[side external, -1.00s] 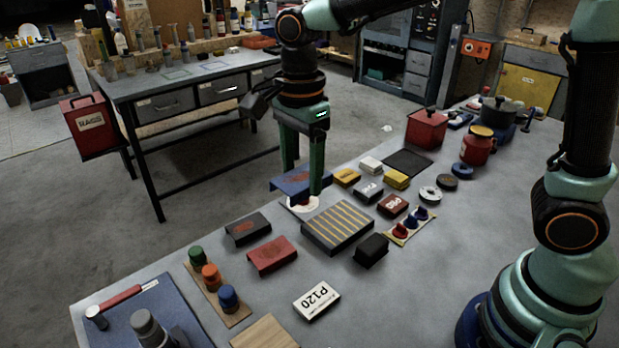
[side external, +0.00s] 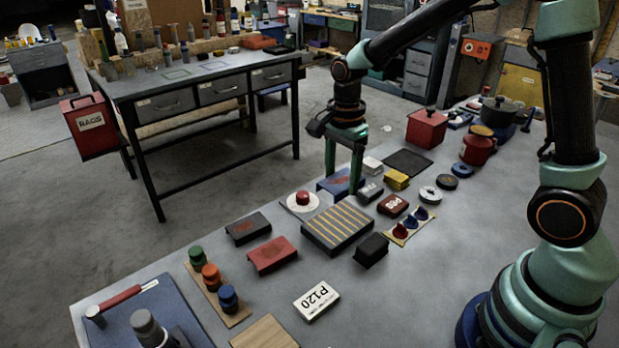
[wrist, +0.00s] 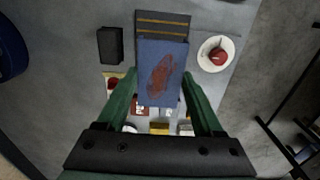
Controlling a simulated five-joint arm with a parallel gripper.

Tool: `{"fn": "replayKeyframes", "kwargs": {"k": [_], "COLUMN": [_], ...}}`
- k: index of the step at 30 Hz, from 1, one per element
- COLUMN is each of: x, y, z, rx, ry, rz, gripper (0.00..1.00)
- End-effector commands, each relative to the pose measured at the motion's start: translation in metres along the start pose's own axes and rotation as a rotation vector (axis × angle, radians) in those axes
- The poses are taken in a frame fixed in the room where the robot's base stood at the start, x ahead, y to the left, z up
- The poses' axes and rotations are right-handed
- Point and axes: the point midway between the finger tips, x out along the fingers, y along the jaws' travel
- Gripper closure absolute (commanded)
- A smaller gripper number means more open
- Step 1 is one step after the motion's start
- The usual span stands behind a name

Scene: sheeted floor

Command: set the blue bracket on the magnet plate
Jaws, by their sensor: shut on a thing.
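The blue bracket (side external: 334,187), with a rust-red patch on top, is held between the fingers of my gripper (side external: 345,178). In the wrist view the bracket (wrist: 152,88) sits between the green fingers (wrist: 163,92) and covers part of the striped plate. The magnet plate (side external: 337,228) is dark with yellow stripes and lies flat on the grey bench; in the wrist view its uncovered end (wrist: 163,18) shows past the bracket. In the side view the bracket is behind the plate, apart from it. The bracket's height above the bench is hard to tell.
A red knob (side external: 303,198) on a white disc stands left of the plate. A black block (side external: 371,249) is right of it, a red block (side external: 271,255) and a dark block (side external: 248,228) in front-left. Small yellow, grey and red boxes crowd the right side.

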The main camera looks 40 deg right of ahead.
Motion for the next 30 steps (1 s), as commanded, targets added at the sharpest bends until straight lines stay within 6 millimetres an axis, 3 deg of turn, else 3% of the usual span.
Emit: {"fn": "replayKeyframes", "kwargs": {"k": [3,6,13,18,30], "x": [0.028,0.043,0.061,0.085,0.092], "y": [0.001,0.001,0.0,0.0,0.0], "z": [0.0,0.0,0.0,0.0,0.0], "rx": [0.0,0.0,0.0,0.0,0.0], "ry": [0.0,0.0,0.0,0.0,0.0], "rz": [0.006,0.003,0.001,0.002,-0.002], "gripper": [1.0,1.0,1.0,1.0,1.0]}}
